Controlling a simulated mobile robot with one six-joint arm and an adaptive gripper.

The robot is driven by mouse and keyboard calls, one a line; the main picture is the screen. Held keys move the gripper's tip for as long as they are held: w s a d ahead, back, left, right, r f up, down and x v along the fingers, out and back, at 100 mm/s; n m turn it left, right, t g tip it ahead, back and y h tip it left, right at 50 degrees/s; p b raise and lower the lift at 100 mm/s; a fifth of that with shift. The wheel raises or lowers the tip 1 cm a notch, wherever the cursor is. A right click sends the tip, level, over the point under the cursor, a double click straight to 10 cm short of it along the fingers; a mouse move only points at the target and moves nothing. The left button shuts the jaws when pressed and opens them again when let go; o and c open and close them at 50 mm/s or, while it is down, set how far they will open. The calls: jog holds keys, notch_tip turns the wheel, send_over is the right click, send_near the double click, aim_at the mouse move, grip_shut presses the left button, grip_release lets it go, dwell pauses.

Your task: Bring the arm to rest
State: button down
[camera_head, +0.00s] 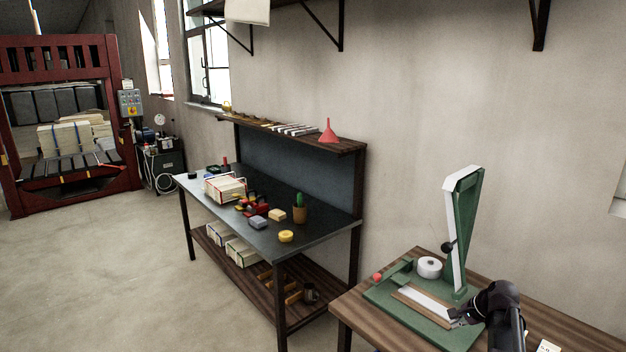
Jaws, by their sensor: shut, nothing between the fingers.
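My gripper (457,318) is at the lower right, at the end of my black arm (497,310). It is shut and holds nothing. It is over or close to the right edge of a green-based bench device (440,338) with a tall upright; I cannot tell whether it touches it. My arm reaches in from the bottom right edge and hides part of the wooden table (346,308).
A dark workbench (262,237) with boxes, a potted cactus (300,208) and a yellow roll (286,236) stands left. A white roll (429,267) and red knob (377,277) are near the device. A red press (60,120) stands far left. The left floor is clear.

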jog(key=s+a+f+n+g+h, duration=0.1)
jog(key=s+a+n+g, duration=0.1)
jog(key=s+a+n, duration=0.5)
jog(key=s+a+f+n+g+h, duration=0.1)
jog(key=s+a+n, duration=0.6)
jog(key=a, duration=1)
jog(key=shift+s+f+n+g+h, duration=0.3)
jog(key=shift+s+g+h, duration=0.25)
jog(key=shift+g+h, duration=0.3)
